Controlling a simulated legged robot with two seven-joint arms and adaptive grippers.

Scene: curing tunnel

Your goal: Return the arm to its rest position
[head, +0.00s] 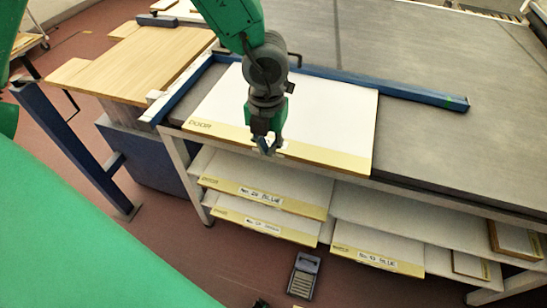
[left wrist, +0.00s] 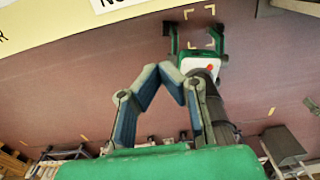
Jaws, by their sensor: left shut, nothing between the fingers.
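My left gripper (head: 267,146) hangs down in the middle of the head view, at the end of my green arm. It is in front of the near edge of a white panel with a yellow front strip marked "DOOR" (head: 320,110). Its fingers hold nothing. In the left wrist view the two blue-grey fingers of the left gripper (left wrist: 162,72) close together at the tips, with red floor behind them. I cannot tell from these views whether the gripper touches the panel's edge. My right gripper does not show.
The panel lies on a grey table (head: 430,150) with a blue rail (head: 400,92). Shelves below hold labelled boards (head: 265,197). A wooden-topped bench (head: 150,60) and blue post (head: 70,140) stand left. A dark device (head: 304,274) lies on the red floor.

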